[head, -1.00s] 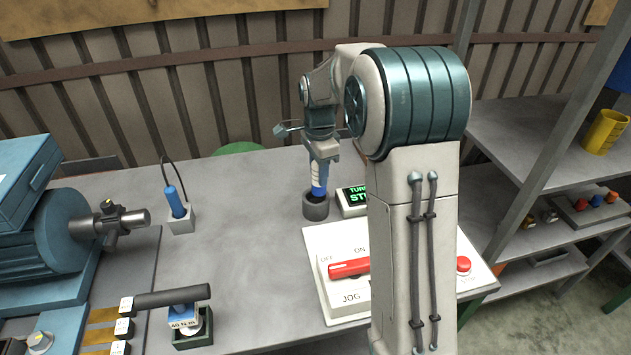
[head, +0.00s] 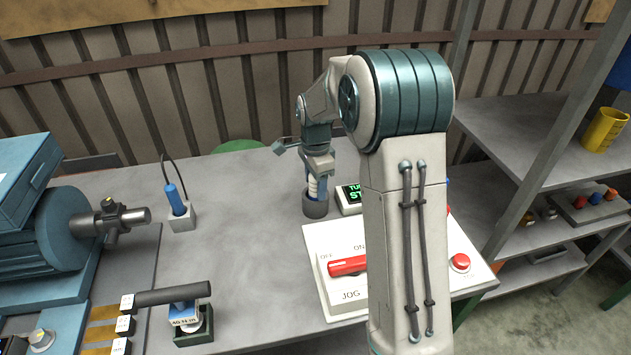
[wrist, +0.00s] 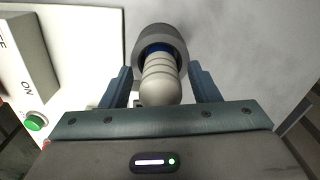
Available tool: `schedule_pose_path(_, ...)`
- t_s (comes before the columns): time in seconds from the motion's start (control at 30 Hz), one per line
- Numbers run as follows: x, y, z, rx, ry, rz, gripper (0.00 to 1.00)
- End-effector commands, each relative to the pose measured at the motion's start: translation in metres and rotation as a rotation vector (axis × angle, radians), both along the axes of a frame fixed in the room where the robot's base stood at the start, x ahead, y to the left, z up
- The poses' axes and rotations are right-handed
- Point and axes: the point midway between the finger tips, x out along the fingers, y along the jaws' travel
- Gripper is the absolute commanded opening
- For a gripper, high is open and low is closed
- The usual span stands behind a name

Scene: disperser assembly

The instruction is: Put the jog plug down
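The jog plug (head: 314,186) has a pale ribbed grip and a blue lower end. It stands upright with its lower end inside a round dark grey cup (head: 316,208) on the table. In the wrist view the plug (wrist: 159,82) points towards the camera, with the cup (wrist: 163,38) around its blue end. My gripper (head: 314,184) is above the cup, with a finger on either side of the plug. In the wrist view my gripper (wrist: 161,72) is open, with gaps between the fingers and the grip. The bottom of the plug is hidden in the cup.
A lit green display (head: 350,196) stands just right of the cup. A white switch panel (head: 322,245) with a red lever (head: 348,266) lies in front. A blue plug (head: 174,198) with a cable stands in a holder on the left. The table between is clear.

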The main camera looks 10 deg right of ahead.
Motion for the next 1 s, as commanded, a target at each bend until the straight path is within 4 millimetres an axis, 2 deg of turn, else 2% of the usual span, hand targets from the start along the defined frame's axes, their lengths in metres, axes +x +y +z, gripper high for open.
schedule_pose_path(0.2, 0.000, 0.000, 0.001, 0.000, 0.000, 0.000, 0.56)
schedule_pose_path(0.33, 0.001, 0.000, 0.011, 0.000, -0.003, 0.000, 0.56)
schedule_pose_path(0.8, 0.001, 0.000, 0.104, 0.000, -0.004, -0.001, 0.56)
schedule_pose_path(1.0, -0.001, 0.000, 0.122, 0.000, -0.003, 0.007, 0.56)
